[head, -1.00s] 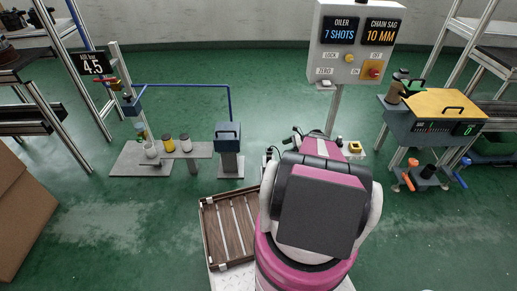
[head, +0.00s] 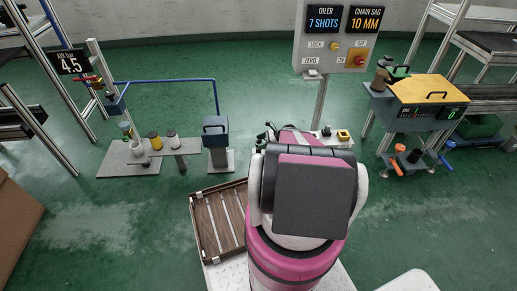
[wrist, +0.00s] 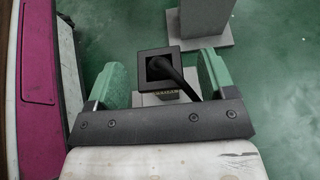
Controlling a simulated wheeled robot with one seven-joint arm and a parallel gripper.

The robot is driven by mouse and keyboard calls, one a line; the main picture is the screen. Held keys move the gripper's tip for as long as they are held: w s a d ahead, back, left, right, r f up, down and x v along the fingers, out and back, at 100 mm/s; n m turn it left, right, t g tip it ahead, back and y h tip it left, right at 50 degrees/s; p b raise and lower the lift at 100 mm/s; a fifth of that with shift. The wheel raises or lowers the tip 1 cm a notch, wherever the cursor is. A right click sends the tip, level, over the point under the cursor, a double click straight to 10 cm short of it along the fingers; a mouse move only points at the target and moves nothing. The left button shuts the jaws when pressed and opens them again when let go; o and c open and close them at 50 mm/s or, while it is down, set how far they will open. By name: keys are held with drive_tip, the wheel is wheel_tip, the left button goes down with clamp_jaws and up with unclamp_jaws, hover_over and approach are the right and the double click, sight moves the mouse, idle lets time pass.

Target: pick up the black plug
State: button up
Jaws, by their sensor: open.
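In the wrist view, a black square piece with a dark hollow and a round black stem (wrist: 157,68) lies between the fingers of my gripper (wrist: 165,75). It looks like the black plug. It sits above a small grey base. My gripper is open, with one green-grey finger on each side and visible gaps to the piece. I cannot tell how far below the fingertips it is. In the head view, my own magenta and black arm hides the gripper and this piece.
A grey post (wrist: 206,15) on a plate stands close by, ahead and right in the wrist view. The head view shows a blue-grey box on a post (head: 216,130), a wooden tray (head: 199,222), a display panel (head: 337,42) and a yellow-topped bench (head: 428,90).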

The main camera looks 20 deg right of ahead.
drive_tip(key=shift+x, duration=0.8)
drive_tip(key=c, duration=1)
drive_tip(key=shift+c, duration=0.2)
